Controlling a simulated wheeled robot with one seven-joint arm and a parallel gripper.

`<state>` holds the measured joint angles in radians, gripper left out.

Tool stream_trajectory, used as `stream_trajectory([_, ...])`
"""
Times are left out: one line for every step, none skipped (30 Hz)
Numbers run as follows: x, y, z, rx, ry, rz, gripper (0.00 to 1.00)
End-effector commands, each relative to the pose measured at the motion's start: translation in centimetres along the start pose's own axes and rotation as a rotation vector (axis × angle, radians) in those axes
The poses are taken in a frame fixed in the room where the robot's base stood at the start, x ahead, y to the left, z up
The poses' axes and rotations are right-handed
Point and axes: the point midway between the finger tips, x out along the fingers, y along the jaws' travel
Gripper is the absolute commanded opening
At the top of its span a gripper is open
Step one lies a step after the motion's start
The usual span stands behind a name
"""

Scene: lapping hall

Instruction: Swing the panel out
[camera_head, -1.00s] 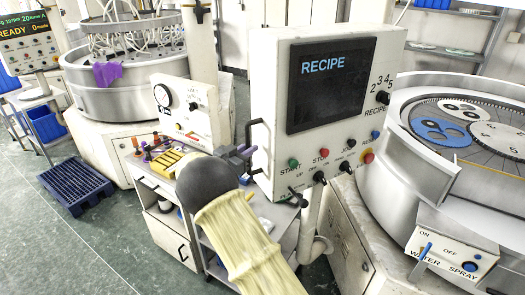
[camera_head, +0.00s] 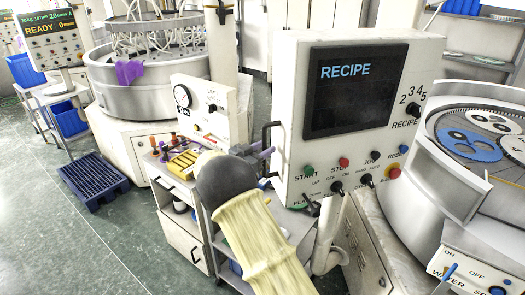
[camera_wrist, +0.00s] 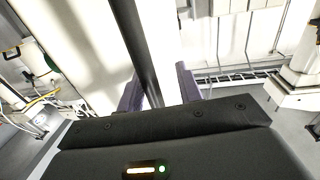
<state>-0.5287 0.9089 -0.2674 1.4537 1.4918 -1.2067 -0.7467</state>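The panel (camera_head: 410,60) is a white control box with a dark RECIPE screen (camera_head: 355,92), a row of buttons and knobs below it, and a post underneath. A dark bar handle (camera_head: 267,138) stands off its left side. My gripper (camera_head: 256,151) is at this handle, its purple-grey fingers on the lower part of the bar. In the wrist view, the dark handle (camera_wrist: 137,50) runs down between the fingers of my gripper (camera_wrist: 160,90). A pale gap shows between the bar and the right finger, so the fingers look open around it. My wrist hides part of the trolley behind.
A round lapping machine (camera_head: 440,165) stands close on the right. Another machine (camera_head: 145,85) stands behind at left. A trolley with a yellow block (camera_head: 183,162) and small tools is left of my arm. A blue pallet (camera_head: 88,180) lies on the floor; open floor extends at lower left.

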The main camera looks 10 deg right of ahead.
Motion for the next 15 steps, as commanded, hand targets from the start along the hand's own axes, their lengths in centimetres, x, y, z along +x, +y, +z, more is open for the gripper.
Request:
stream_trajectory([0.0, 0.1, 0.0, 0.000, 0.000, 0.001, 0.35])
stream_trajectory([0.0, 0.1, 0.1, -0.001, 0.000, 0.002, 0.35])
stream_trajectory([0.0, 0.1, 0.1, -0.001, -0.001, 0.002, 0.35])
stream_trajectory([0.0, 0.1, 0.1, -0.001, -0.001, 0.002, 0.35])
stream_trajectory([-0.1, 0.1, 0.1, -0.001, -0.001, 0.002, 0.35])
stream_trajectory([-0.2, 0.0, 0.2, -0.001, -0.001, 0.001, 0.35])
stream_trajectory([-0.4, 0.0, 0.2, -0.001, -0.002, 0.001, 0.35])
stream_trajectory([-0.6, 0.0, 0.3, -0.001, -0.002, 0.000, 0.35])
stream_trajectory([-0.9, 0.0, 0.3, -0.001, -0.002, 0.000, 0.35])
stream_trajectory([-1.2, -0.1, 0.3, -0.001, -0.002, -0.001, 0.35])
stream_trajectory([-1.6, -0.1, 0.4, -0.001, -0.002, -0.001, 0.35])
stream_trajectory([-2.2, -0.1, 0.4, -0.001, -0.002, -0.002, 0.35])
stream_trajectory([-2.7, -0.1, 0.5, -0.001, -0.002, -0.003, 0.35])
stream_trajectory([-3.2, -0.1, 0.5, -0.002, -0.002, -0.003, 0.35])
stream_trajectory([-4.0, -0.1, 0.5, -0.001, -0.002, -0.003, 0.35])
